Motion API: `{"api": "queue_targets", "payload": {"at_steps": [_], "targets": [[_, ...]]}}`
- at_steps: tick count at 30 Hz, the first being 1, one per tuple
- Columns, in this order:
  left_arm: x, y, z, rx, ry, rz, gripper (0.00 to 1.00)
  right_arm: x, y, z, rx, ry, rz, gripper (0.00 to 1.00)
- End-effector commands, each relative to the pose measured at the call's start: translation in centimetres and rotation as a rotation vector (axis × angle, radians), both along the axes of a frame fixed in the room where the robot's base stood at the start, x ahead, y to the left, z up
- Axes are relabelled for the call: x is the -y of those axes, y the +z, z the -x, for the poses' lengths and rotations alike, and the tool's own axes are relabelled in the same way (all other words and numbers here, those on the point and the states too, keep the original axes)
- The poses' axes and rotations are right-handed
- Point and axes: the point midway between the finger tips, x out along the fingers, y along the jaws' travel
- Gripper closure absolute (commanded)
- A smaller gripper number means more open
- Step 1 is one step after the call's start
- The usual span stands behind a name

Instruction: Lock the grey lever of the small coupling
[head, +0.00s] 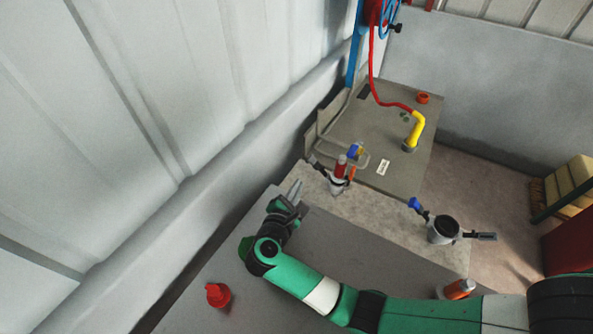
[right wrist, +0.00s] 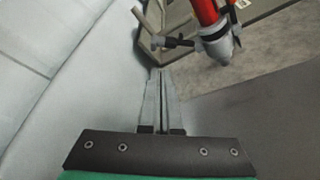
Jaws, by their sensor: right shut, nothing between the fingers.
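The small coupling (head: 337,186) is a grey metal fitting with a red pipe or hose end rising from it, on the light slab. It also shows at the top of the right wrist view (right wrist: 219,44). A dark grey lever (right wrist: 174,43) sticks out from its left side toward my gripper; a blue lever (head: 354,151) is on its other side. My right gripper (head: 296,190) is shut and empty, left of the coupling and apart from it. In the right wrist view its fingertips (right wrist: 160,71) lie just below the grey lever's end; I cannot tell whether they touch.
A larger coupling (head: 443,231) with blue and grey levers stands to the right. A red cap-like part (head: 218,295) and an orange-and-white part (head: 458,289) are on the grey surface. A yellow pipe elbow (head: 415,129) stands on the plate behind. The wall (head: 130,150) runs close on the left.

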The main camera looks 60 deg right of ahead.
Motion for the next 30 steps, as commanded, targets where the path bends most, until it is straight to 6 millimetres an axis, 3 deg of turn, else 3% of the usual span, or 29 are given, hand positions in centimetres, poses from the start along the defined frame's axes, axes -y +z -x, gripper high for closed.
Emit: {"api": "queue_targets", "payload": {"at_steps": [10, 22, 30], "targets": [[0.0, -0.3, 0.0, 0.000, 0.000, 0.000, 1.00, 0.9, -0.2, -0.2, 0.001, 0.000, 0.004, 1.00], [0.0, -1.9, 0.0, 0.000, 0.000, 0.000, 1.00, 7.6, -2.0, -1.7, 0.002, -0.001, 0.005, 1.00], [0.0, -2.3, 0.0, 0.000, 0.000, 0.000, 1.00, 9.5, -2.4, -2.2, 0.002, 0.003, 0.004, 1.00]]}}
